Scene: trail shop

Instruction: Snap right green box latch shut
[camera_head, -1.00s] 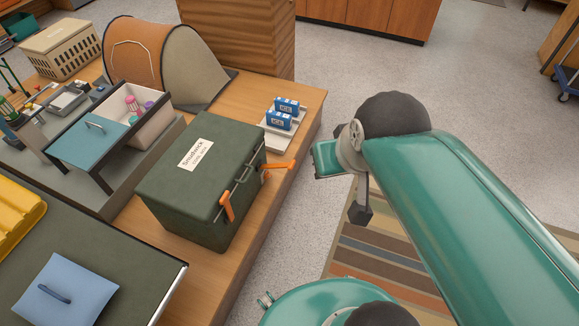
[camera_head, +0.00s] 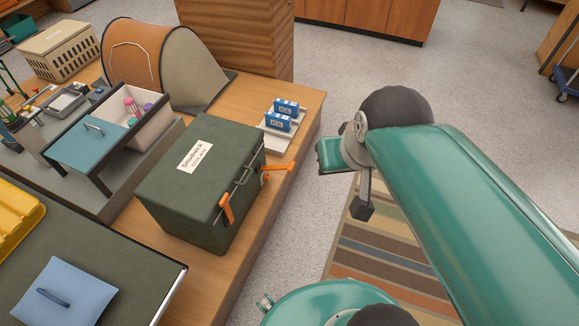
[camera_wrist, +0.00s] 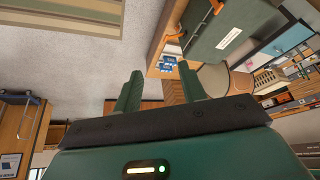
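The dark green box (camera_head: 190,190) stands on the wooden counter with its lid down and a white label on top. Its right orange latch (camera_head: 279,167) sticks outward from the front face, swung open. The left orange latch (camera_head: 227,208) hangs nearer, tilted against or close to the front; I cannot tell whether it is fastened. The box also shows at the top of the wrist view (camera_wrist: 232,22), with an orange latch beside it. My gripper (camera_wrist: 160,84) has its two green fingers apart with nothing between them. It is in the air to the right of the box, clear of the latches.
Blue cartons (camera_head: 279,121) stand on a white tray just behind the right latch. A tent model (camera_head: 150,62) and a cooler with a blue lid (camera_head: 92,145) sit beyond. Open floor and a striped rug (camera_head: 378,262) lie right of the counter edge.

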